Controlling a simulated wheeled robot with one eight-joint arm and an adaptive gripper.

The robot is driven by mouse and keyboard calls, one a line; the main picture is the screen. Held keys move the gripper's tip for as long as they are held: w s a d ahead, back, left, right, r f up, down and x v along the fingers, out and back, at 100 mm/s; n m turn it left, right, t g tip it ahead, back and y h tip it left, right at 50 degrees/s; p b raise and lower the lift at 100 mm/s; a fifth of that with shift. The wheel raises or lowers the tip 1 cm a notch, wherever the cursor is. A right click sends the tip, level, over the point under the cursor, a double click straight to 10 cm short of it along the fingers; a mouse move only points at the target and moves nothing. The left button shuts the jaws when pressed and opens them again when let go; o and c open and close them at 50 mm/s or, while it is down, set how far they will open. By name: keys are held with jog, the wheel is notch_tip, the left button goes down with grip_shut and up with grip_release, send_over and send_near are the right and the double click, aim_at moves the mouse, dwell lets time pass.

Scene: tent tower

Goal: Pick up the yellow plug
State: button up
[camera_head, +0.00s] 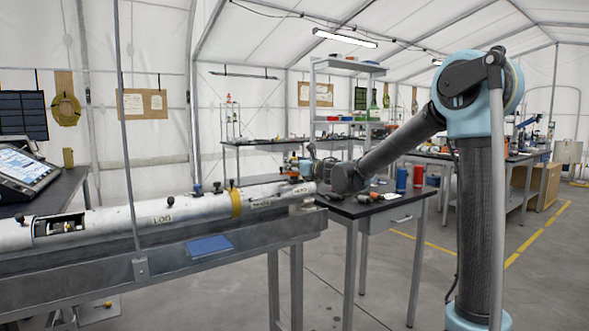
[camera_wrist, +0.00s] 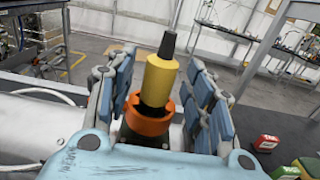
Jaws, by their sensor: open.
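The yellow plug (camera_wrist: 159,80) shows in the wrist view, with a black tapered tip pointing up. Its dark lower end goes into an orange collar (camera_wrist: 147,122). My gripper (camera_wrist: 163,76) is open, with its blue-padded fingers on both sides of the plug. A gap shows on each side, and I see no clear contact. In the head view my gripper (camera_head: 302,166) is at the right end of the long white tube (camera_head: 180,216). The plug cannot be made out there.
The white tube lies on a grey metal bench (camera_head: 215,258). A blue pad (camera_head: 209,246) is on the bench front. A black table (camera_head: 375,206) stands right of it, with a blue can (camera_head: 401,180) and a red can (camera_head: 418,176). A red box (camera_wrist: 266,143) shows in the wrist view.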

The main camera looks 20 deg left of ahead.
jog(key=shift+w+a, duration=0.1)
grip_shut()
jog(key=shift+r, duration=0.15)
